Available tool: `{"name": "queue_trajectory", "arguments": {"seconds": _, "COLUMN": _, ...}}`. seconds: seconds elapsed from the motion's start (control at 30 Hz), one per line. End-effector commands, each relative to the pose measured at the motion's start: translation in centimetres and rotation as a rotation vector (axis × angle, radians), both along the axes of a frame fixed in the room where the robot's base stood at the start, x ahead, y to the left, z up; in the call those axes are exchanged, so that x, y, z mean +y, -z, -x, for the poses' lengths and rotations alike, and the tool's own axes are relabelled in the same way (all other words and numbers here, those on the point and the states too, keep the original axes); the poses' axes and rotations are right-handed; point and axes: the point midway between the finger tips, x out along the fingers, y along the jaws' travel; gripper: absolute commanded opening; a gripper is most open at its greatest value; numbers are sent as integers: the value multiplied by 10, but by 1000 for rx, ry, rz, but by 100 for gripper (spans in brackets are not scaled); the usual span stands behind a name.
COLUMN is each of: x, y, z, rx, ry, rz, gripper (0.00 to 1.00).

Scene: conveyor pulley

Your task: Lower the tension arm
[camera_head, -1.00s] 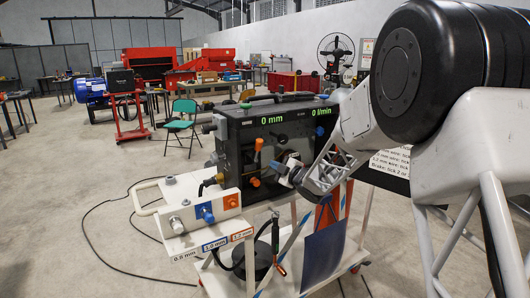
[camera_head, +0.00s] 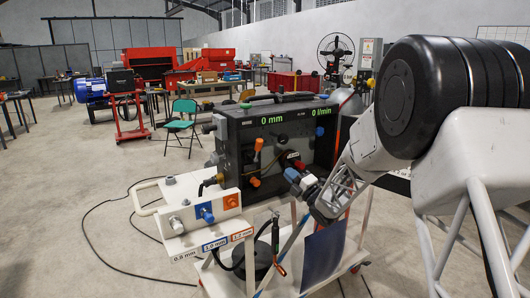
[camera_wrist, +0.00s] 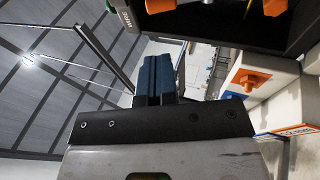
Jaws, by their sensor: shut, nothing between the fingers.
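The wire feeder (camera_head: 240,135) stands on a white cart with its front open. Inside is an upright lever with an orange tip (camera_head: 259,145), which may be the tension arm; a second orange knob (camera_head: 255,182) sits below it. In the wrist view, one orange part (camera_wrist: 160,5) shows at the top edge and another (camera_wrist: 275,6) at the top right. I cannot tell for sure which is the tension arm. My gripper (camera_head: 291,176) is in front of the open side, right of the orange-tipped lever and apart from it. Its blue fingers (camera_wrist: 155,78) are together and empty.
A white block with blue (camera_head: 206,212) and orange (camera_head: 231,201) knobs stands at the cart's front left. A red part (camera_head: 299,165) is close to my fingertips. A black cable lies on the floor at left.

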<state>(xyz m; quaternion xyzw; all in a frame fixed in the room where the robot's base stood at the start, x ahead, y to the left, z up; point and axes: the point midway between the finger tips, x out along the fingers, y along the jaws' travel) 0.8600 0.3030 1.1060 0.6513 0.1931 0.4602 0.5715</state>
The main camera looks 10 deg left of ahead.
Motion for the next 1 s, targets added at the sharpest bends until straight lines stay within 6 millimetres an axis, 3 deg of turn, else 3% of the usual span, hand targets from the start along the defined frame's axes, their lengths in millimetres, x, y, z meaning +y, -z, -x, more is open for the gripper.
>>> {"name": "queue_trajectory", "arguments": {"seconds": 0.47, "x": 16, "y": -7, "z": -10, "rx": 2, "ry": -2, "rz": 0, "gripper": 0}}
{"name": "queue_trajectory", "arguments": {"seconds": 1.0, "x": 78, "y": -37, "z": -49, "rx": 1, "ry": -3, "rz": 0, "gripper": 0}}
